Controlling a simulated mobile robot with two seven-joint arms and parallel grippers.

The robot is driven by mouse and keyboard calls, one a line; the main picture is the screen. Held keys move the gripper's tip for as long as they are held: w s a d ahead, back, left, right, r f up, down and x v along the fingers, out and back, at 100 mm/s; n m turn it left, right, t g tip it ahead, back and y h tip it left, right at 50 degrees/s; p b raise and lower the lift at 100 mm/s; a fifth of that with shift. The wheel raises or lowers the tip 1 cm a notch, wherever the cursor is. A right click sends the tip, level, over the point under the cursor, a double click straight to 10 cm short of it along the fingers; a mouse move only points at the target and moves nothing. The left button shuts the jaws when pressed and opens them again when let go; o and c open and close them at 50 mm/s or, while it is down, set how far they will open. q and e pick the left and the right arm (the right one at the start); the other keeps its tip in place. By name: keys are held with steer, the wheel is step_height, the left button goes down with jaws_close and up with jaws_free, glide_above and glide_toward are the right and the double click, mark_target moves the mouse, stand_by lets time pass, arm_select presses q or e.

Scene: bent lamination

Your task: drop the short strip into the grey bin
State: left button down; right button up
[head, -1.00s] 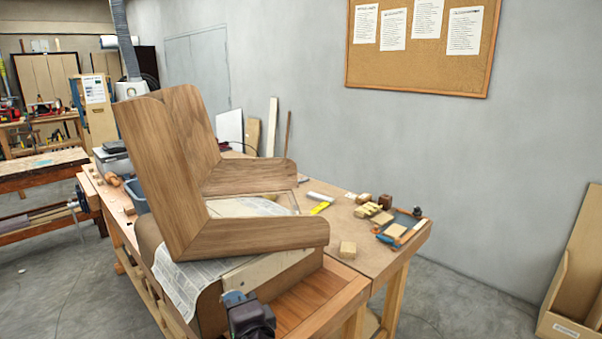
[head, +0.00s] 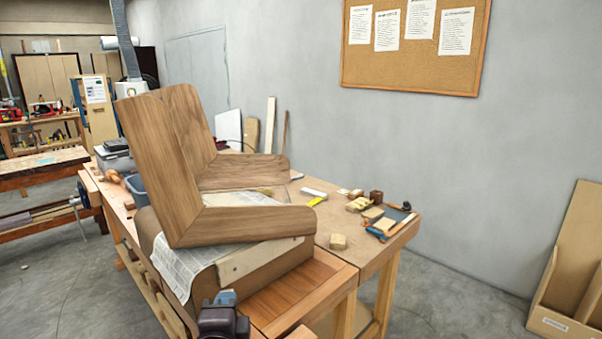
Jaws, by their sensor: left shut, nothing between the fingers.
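My left gripper (head: 224,297) is at the bottom of the head view, in front of the bench's near edge. It is shut and holds nothing. A blue-grey bin (head: 137,190) stands on the far left of the bench, partly hidden behind the bent wood. A pale wooden strip (head: 268,258) lies along the near side of the newspaper-covered form, above my left gripper and apart from it. I cannot tell whether it is the short strip. My right gripper is not in view.
Two large bent wooden pieces (head: 165,170) stand over the form and newspaper (head: 182,268), blocking the view toward the bin. Small wood blocks (head: 338,242), a yellow item (head: 317,200) and a dark tray (head: 397,217) lie on the bench's right part. Bare benchtop shows between them.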

arm_select(q)
steer(key=s+a+f+m+h, duration=0.1)
steer(key=s+a+f, duration=0.4)
steer(key=a, duration=0.2)
steer(key=shift+f+h, duration=0.15)
steer(key=shift+h, duration=0.15)
steer(key=shift+a, duration=0.1)
steer(key=shift+s+f, duration=0.1)
steer(key=shift+f, duration=0.25)
steer(key=shift+a, duration=0.15)
